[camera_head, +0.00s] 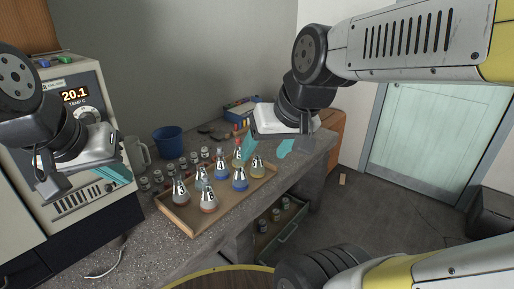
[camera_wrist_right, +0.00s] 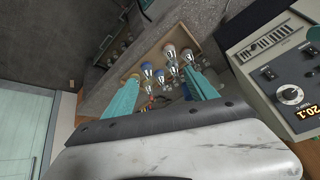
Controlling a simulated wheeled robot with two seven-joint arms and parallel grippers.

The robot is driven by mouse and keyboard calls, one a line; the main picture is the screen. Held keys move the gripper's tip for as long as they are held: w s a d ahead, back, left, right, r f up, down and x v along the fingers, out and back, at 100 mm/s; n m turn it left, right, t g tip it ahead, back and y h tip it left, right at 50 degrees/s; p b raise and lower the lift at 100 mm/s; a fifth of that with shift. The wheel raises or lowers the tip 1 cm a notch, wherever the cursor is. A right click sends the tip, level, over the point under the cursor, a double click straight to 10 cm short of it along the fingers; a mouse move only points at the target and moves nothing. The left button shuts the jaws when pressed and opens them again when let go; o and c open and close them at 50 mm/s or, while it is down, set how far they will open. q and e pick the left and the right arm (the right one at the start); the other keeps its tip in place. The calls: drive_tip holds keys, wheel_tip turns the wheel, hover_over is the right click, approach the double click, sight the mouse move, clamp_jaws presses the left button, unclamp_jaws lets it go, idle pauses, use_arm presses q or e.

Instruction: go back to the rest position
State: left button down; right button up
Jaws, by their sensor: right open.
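My right gripper (camera_head: 266,148) is open, its teal fingers spread apart above the far right end of the wooden tray. In the right wrist view my right gripper (camera_wrist_right: 163,92) has nothing between its fingertips; flasks show beyond them. My left gripper (camera_head: 117,174) is at the left, in front of the temperature unit. Its teal fingers overlap in the picture, so its opening is unclear. The wooden tray (camera_head: 176,223) stands on the bench and holds several conical flasks with red, blue and yellow contents. One yellow flask (camera_head: 257,167) is close below my right gripper.
The temperature unit (camera_head: 88,85) reads 20.1. A blue cup (camera_head: 168,142), a pale jug (camera_head: 136,153) and several small jars stand behind the tray. A blue box (camera_head: 241,110) is at the back. An open drawer (camera_head: 284,232) sticks out below the bench.

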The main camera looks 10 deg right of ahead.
drive_tip(key=shift+s, duration=1.05)
drive_tip(key=shift+d+r, duration=0.1)
idle(0.3)
